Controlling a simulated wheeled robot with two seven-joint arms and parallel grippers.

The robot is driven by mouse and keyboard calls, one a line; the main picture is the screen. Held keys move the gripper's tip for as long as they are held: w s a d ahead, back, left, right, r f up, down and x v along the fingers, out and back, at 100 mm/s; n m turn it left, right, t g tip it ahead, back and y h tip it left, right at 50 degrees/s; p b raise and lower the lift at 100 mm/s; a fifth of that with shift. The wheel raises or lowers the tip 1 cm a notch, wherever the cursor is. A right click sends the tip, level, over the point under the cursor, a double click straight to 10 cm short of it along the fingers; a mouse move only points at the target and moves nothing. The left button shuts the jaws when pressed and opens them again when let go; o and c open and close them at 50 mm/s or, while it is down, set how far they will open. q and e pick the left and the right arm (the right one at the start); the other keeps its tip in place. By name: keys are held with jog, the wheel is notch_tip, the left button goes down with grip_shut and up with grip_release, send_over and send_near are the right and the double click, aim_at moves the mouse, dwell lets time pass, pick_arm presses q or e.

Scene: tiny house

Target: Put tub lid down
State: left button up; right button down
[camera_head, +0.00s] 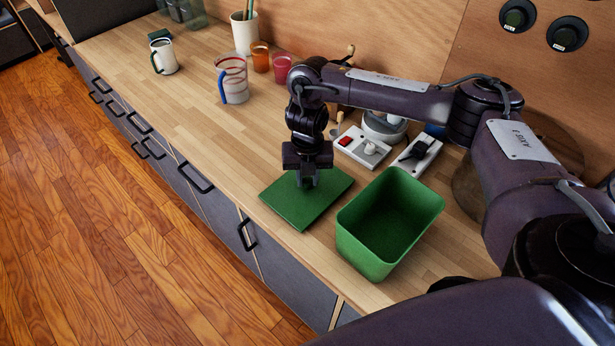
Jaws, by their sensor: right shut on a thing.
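The green square tub lid (294,208) lies flat at counter level, close to the counter's front edge. I cannot tell whether it touches the wood or is held just above it. My right gripper (308,184) points straight down at the middle of the lid and is shut on it, probably at a handle that the fingers hide. The green tub (372,262) stands open and empty just to the right of the lid, with a small gap between them. My left gripper is not in view.
Behind the lid are a power strip (362,148), another socket block (416,158) and a round white item. A measuring jug (232,80), orange and red cups (282,68) and a white mug (164,57) stand farther back. The counter left of the lid (200,130) is clear.

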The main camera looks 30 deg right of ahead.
aim_at(307, 181)
jog(key=shift+r, duration=0.1)
jog(key=c, duration=1.2)
grip_release()
jog(key=shift+f, duration=0.2)
jog(key=shift+r, duration=0.1)
jog(key=shift+r, duration=0.25)
notch_tip(307, 181, up, 12)
jog(key=p, duration=0.2)
jog(key=shift+f, duration=0.15)
jog(key=shift+s+f, duration=0.1)
